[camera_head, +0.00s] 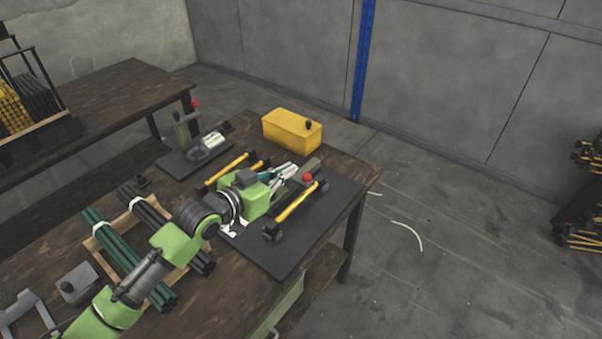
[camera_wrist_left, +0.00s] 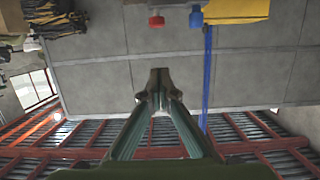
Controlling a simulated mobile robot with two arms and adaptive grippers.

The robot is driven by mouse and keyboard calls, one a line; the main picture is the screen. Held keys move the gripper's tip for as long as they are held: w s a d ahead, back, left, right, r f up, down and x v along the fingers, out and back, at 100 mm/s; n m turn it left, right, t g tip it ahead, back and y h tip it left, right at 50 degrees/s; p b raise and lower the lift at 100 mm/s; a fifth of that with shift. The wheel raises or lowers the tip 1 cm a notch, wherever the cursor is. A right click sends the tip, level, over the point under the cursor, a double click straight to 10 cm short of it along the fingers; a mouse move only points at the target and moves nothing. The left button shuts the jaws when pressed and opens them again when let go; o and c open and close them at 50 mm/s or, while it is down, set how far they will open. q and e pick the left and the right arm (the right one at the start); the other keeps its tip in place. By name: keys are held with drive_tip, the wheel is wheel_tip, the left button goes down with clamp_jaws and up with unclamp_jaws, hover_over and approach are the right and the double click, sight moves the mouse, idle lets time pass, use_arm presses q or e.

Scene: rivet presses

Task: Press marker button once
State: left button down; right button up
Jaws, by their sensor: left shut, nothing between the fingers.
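My left gripper (camera_head: 291,168) reaches over the dark press plate (camera_head: 285,259) on the wooden table, between two yellow bars. Its fingers are shut and empty; the tips also meet in the left wrist view (camera_wrist_left: 160,77). A red round knob (camera_head: 307,178) is close to the fingertips in the head view. The left wrist view, which looks upside down, shows a red button-like piece (camera_wrist_left: 156,21) and a blue one (camera_wrist_left: 196,17) beyond the tips, apart from them. I cannot tell which piece is the marker button. My right gripper is not in view.
The near yellow bar (camera_head: 297,201) lies beside my gripper. Green rods (camera_head: 112,247) and dark rods lie in a wooden rack at left.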

use_arm(q)
hover_over(307, 177)
drive_tip(key=s+a, duration=0.1)
drive_tip(key=a, duration=0.1)
drive_tip(key=f, duration=0.4)
drive_tip(key=shift+s+d+f+p, duration=0.1)
drive_tip(key=shift+d+f+p, duration=0.15)
drive_tip(key=shift+f+p, duration=0.1)
drive_tip(key=shift+f, duration=0.45)
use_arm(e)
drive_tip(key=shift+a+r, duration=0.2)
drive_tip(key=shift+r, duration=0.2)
